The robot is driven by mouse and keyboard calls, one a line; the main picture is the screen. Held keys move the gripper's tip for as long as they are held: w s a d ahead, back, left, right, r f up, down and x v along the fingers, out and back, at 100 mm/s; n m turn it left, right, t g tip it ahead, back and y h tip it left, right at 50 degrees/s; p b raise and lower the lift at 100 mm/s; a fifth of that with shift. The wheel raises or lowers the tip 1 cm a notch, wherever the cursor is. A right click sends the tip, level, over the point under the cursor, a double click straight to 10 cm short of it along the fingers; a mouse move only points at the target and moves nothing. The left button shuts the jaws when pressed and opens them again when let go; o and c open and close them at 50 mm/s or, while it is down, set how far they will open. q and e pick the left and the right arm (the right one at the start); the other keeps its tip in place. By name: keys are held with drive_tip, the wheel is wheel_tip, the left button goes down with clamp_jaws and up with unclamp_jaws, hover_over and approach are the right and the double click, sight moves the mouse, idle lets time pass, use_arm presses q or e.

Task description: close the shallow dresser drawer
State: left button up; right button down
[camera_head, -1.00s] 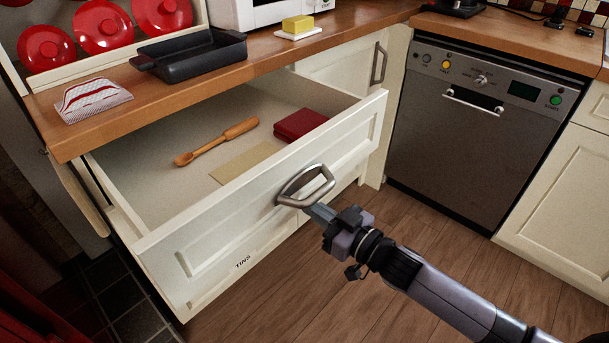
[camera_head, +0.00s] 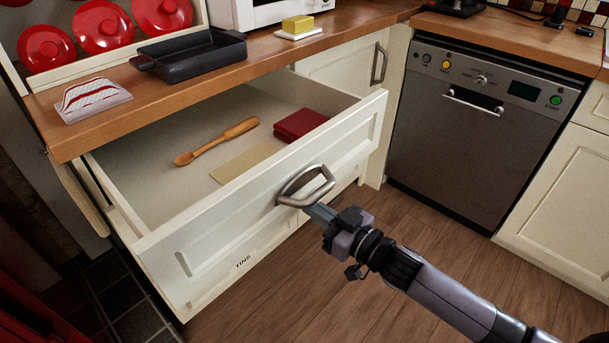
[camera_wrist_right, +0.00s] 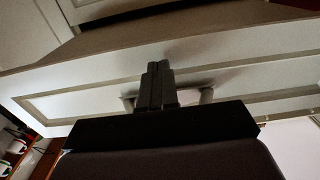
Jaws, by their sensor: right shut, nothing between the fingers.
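The shallow dresser drawer (camera_head: 185,262) is cream with a panelled front and stands pulled out, with its inside in view. Its metal bow handle (camera_head: 318,193) is at the middle of the front. My right gripper (camera_head: 318,211) is shut and empty, with its fingertips at the handle, just under its bar. In the right wrist view, the shut fingers (camera_wrist_right: 158,85) point at the drawer front (camera_wrist_right: 90,95), between the two ends of the handle (camera_wrist_right: 207,95). I cannot tell whether they touch the front. My left gripper is not in view.
In the drawer lie a wooden spoon (camera_head: 215,142), a folded red cloth (camera_head: 300,124) and a flat beige piece (camera_head: 244,162). The wooden counter (camera_head: 190,92) above holds a dark baking dish (camera_head: 190,56). A dishwasher (camera_head: 470,130) stands right; wooden floor (camera_head: 440,230) lies clear in front.

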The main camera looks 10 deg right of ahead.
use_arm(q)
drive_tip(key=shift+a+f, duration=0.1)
use_arm(e)
drive_tip(key=shift+w+a, duration=0.25)
drive_tip(key=shift+w, duration=0.1)
drive_tip(key=shift+w+a, duration=0.4)
drive_tip(key=shift+w, duration=0.1)
drive_tip(key=shift+r, duration=0.1)
